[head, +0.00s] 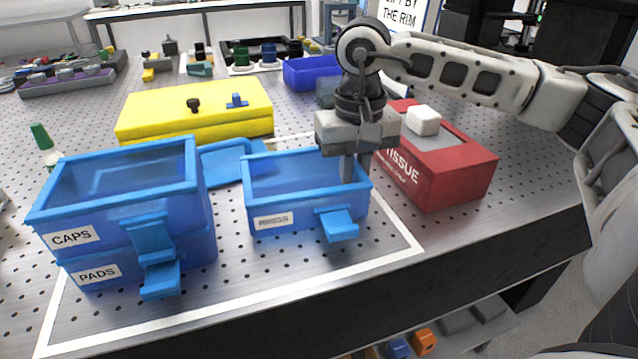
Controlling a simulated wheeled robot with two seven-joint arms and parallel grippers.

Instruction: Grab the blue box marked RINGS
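The blue open-top box marked RINGS (299,222) stands on the perforated table, inside a white outline. Its label is on the front wall, with a blue handle tab at the front right. It looks empty. My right gripper (353,170) points down at the box's right wall, with one finger showing inside the box near the rim. The other finger is mostly hidden, so I cannot tell whether the fingers press on the wall. My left gripper is out of view.
Blue boxes marked CAPS (72,238) and PADS (97,273) are stacked to the left. A yellow case (190,108) stands behind, and a red TISSUE box (450,172) is close on the right. The table's front edge is near.

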